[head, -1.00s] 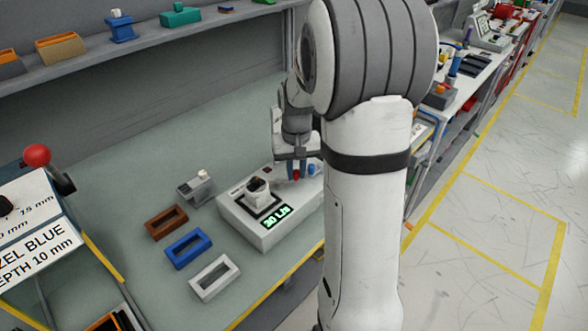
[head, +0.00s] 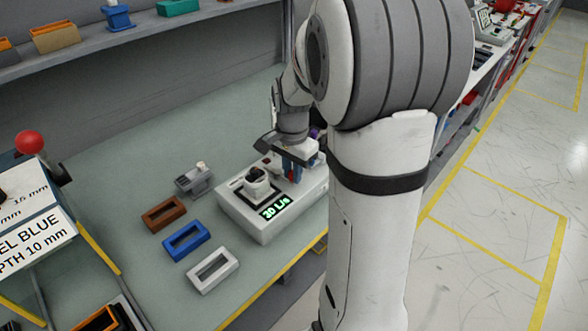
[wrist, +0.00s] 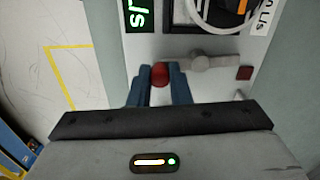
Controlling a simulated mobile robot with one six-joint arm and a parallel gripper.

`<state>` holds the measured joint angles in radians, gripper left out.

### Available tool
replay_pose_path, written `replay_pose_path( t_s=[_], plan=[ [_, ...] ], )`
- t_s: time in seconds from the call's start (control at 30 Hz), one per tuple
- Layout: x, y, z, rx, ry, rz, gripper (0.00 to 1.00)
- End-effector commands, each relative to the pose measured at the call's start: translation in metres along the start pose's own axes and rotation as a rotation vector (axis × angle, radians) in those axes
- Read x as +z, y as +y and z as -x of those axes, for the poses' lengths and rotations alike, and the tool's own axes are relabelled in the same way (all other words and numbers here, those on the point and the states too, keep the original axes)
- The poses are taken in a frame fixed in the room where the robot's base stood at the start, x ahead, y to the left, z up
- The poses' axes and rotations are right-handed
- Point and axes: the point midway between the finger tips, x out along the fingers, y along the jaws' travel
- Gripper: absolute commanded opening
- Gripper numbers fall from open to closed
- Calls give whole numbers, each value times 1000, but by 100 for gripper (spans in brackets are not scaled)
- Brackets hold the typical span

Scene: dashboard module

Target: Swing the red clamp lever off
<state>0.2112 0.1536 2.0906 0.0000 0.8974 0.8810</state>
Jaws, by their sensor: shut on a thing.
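The white dashboard module (head: 240,220) sits on the bench, with a green-lit display (head: 274,207) and a round fitting (head: 257,187) on top. In the wrist view, the red knob of the clamp lever (wrist: 160,74) lies between the two blue fingers of my gripper (wrist: 161,82), which are shut on it. A grey arm (wrist: 212,63) extends to the right of the knob, beside the round fitting. In the head view, my gripper (head: 292,168) is low over the module's back right part, and the knob is mostly hidden by the fingers.
Brown (head: 164,214), blue (head: 186,241) and white (head: 212,270) frames lie left of the module. A small grey fixture (head: 194,180) stands behind them. A signed box with a red ball knob (head: 28,142) is at far left. Bench behind is clear.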

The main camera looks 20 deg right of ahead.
Motion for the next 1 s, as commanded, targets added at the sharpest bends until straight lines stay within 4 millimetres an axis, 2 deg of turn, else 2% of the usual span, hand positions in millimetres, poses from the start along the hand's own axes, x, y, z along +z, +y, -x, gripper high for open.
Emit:
replay_pose_path(
  t_s=[0.3,0.77,0.8,1.0],
  plan=[
    [4,0,0,-1,1,-93,0],
    [5,0,0,0,0,-105,0],
    [5,0,0,0,0,-104,19],
    [5,0,0,0,0,-104,35]
  ],
)
